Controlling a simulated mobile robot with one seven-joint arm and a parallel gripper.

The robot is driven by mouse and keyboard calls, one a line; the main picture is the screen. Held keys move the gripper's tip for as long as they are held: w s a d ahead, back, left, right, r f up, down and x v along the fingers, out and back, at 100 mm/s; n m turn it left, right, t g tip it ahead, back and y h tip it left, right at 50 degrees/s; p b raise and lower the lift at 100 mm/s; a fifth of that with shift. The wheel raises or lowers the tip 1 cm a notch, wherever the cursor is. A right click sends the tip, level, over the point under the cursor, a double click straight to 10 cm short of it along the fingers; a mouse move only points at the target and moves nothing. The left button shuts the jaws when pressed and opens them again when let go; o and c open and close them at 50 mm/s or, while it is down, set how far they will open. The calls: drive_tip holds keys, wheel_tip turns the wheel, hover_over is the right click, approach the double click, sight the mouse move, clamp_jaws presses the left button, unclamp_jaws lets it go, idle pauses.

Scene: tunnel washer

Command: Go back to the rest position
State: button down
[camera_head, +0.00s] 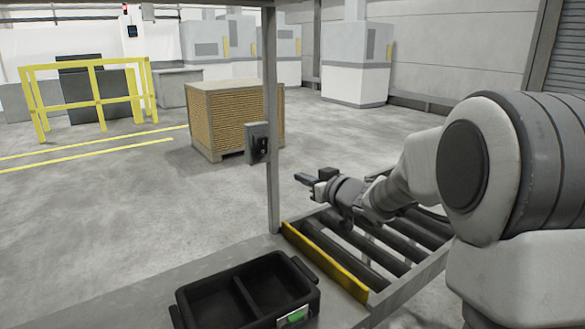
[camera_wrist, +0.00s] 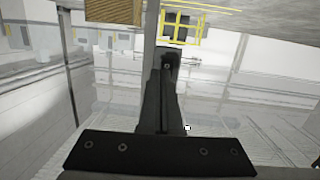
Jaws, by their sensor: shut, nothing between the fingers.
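My gripper (camera_head: 308,183) is at the end of my arm, which reaches in from the right in the head view. It hangs above the roller conveyor (camera_head: 365,243) and points left, toward the grey post. In the wrist view my gripper (camera_wrist: 168,62) has its dark fingers together, with nothing between them. The wrist view looks out past the fingers to a tilted view of the hall. Nothing touches the fingers.
A black two-part tray (camera_head: 222,306) with a green label stands on the grey surface in front. A grey post (camera_head: 271,120) with a small box rises near my gripper. A wooden crate (camera_head: 232,120) and yellow railing (camera_head: 97,101) stand beyond open floor.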

drive_tip(key=s+d+r+m+g+h, duration=0.25)
drive_tip(key=s+d+m+h, duration=0.25)
drive_tip(key=s+d+h, duration=0.75)
drive_tip(key=s+a+f+g+y, duration=0.1)
drive_tip(key=s+f+g+y, duration=0.1)
drive_tip(key=s, duration=1.1)
drive_tip(key=s+a+f+m+g+y, duration=0.1)
drive_tip(key=s+a+f+g+y, duration=0.1)
drive_tip(key=s, duration=1.1)
wheel_tip(320, 180, down, 2)
drive_tip(key=shift+f+g, duration=0.25)
drive_tip(key=shift+g, duration=0.6)
drive_tip(key=shift+s+y, duration=0.1)
drive_tip(key=shift+y, duration=0.15)
